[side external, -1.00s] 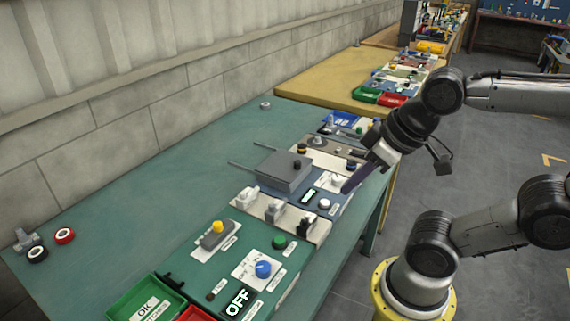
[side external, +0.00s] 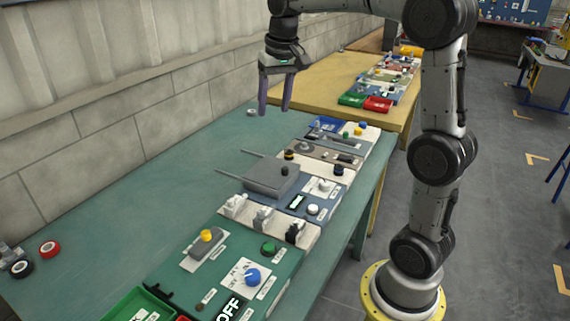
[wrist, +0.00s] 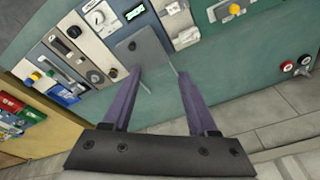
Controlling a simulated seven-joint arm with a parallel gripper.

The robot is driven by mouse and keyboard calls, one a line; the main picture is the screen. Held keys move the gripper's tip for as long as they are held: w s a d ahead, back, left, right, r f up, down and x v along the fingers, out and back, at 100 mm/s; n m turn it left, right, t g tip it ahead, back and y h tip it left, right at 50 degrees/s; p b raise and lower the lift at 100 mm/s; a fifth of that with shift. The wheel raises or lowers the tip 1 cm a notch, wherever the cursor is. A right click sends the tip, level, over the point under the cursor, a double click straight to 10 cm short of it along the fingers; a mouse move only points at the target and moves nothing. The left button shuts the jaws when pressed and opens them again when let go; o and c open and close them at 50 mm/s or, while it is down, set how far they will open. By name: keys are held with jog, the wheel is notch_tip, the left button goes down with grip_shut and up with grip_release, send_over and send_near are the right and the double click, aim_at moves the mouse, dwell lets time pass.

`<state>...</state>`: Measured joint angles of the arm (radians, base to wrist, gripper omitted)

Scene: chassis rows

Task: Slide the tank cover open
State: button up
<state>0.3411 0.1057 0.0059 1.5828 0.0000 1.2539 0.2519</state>
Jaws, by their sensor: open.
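The tank cover (side external: 266,184) is a flat grey plate with a small black knob (side external: 285,170), lying on a blue-grey panel. Two thin rails stick out from it to the left over the green table. The cover (wrist: 150,58) and its knob (wrist: 132,45) also show in the wrist view, beyond my fingertips. My gripper (side external: 275,108) hangs high, above and behind the cover, with its purple fingers pointing down. It is open and empty, and its fingers (wrist: 159,74) stand apart from the cover.
White panels with switches, a blue knob (side external: 252,276), a green button (side external: 269,249) and a yellow-topped slider (side external: 206,236) lie nearby. Red (side external: 49,249) and black wheels lie at the table's left. The green table (side external: 150,195) behind the cover is mostly clear, up to the wall.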

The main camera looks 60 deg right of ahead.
jog(key=w+d+f+m+g, duration=0.1)
jog(key=w+d+f, duration=0.2)
jog(key=d+f, duration=0.25)
jog(key=m+g, duration=0.1)
send_over(285, 167)
notch_tip(285, 167, down, 5)
jog(key=shift+y, duration=0.4)
notch_tip(285, 167, down, 13)
jog(key=shift+a+f, duration=0.1)
grip_shut()
dwell(0.8)
